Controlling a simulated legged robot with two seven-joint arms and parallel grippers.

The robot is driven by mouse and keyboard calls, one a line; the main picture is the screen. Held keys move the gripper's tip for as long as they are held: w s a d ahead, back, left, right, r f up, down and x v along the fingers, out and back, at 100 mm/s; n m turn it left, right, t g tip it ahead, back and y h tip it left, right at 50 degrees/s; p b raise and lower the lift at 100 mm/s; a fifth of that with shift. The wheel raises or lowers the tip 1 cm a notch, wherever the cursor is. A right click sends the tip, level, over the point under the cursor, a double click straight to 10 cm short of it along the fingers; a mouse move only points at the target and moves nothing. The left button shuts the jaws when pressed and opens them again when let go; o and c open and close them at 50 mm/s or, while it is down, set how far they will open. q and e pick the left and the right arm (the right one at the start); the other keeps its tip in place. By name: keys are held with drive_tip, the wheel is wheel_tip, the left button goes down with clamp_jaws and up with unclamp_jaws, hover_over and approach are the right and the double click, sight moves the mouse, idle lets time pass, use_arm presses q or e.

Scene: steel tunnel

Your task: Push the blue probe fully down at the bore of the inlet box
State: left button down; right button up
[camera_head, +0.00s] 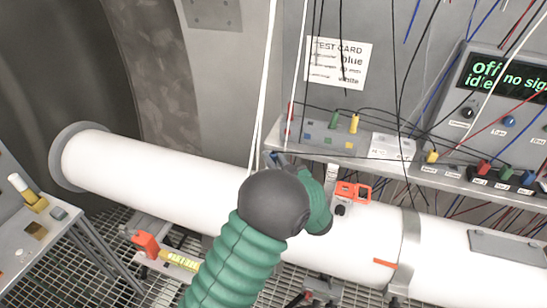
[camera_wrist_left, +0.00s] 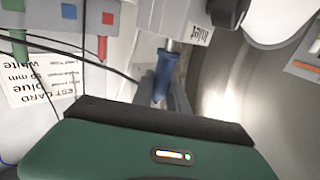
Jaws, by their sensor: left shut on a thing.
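The blue probe (camera_wrist_left: 163,78) shows in the left wrist view between the grey fingers of my left gripper (camera_wrist_left: 162,92), which is shut on it. A short bright metal part shows between its blue handle and the grey inlet box (camera_wrist_left: 200,33), which bears an "Inlet" label. The bore itself is hidden, so I cannot tell how deep the probe sits. In the head view, my left gripper (camera_head: 275,160) is small and partly hidden behind my dark wrist joint, at the left end of the shelf. The inlet box is not clearly visible there. My right gripper is not in view.
A large white pipe (camera_head: 150,175) runs below my arm. A meter (camera_head: 505,85) stands at right.

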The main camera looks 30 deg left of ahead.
use_arm(q)
drive_tip(key=shift+f, duration=0.2)
drive_tip(key=c, duration=1.2)
unclamp_jaws()
drive_tip(key=shift+c, duration=0.2)
drive_tip(key=b+v, duration=0.5)
drive_tip(key=v, duration=1.2)
drive_tip(key=shift+a, duration=0.15)
